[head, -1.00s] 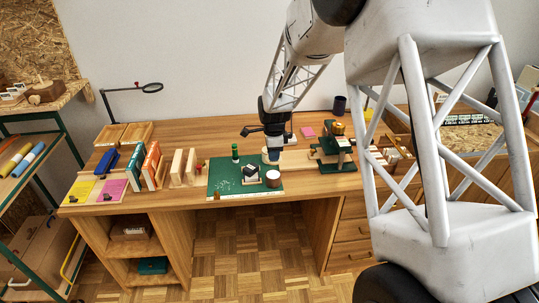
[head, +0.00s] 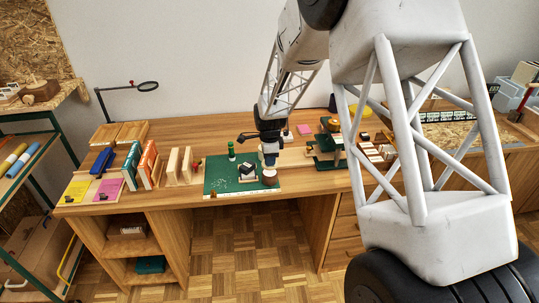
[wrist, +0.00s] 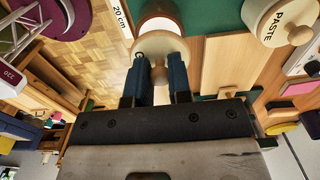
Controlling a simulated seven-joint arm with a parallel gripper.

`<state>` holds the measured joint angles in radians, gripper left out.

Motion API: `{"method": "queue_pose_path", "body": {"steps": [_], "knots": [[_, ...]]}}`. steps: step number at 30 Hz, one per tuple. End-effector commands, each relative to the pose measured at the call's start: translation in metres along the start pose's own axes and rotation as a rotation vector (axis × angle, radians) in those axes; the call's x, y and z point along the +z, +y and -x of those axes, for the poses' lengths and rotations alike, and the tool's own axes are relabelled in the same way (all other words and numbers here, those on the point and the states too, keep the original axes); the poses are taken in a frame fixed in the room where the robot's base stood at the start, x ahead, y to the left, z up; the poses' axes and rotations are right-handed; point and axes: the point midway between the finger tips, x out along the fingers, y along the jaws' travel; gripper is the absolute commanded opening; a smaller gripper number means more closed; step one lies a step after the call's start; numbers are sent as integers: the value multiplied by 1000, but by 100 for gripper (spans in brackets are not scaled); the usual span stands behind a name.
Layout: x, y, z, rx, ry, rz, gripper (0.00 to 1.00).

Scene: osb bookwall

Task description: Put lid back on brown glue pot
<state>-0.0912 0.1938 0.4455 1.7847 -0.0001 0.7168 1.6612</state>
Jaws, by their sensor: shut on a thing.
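The brown glue pot (head: 270,181) stands at the right side of the green cutting mat (head: 225,187). In the wrist view its top (wrist: 158,24) shows pale, just past the lid and partly covered by it. My gripper (wrist: 158,74) is shut on the knob of a round cream lid (wrist: 160,46), its two blue fingers on either side. In the head view my gripper (head: 270,162) is right over the brown pot. The lid appears close above the pot; I cannot tell if they touch.
A cream pot marked PASTE (wrist: 285,20) stands near the lid in the wrist view. A black-and-white block (head: 247,171) and a green bottle (head: 231,151) are on the mat. A dark green stand (head: 325,160) is to the right.

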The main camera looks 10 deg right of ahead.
Motion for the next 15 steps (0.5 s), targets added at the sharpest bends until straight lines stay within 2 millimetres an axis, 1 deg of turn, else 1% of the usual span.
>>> {"method": "queue_pose_path", "body": {"steps": [9,15], "knots": [[0,0,-20,1,0,0,0],[0,0,-27,1,0,0,0]]}}
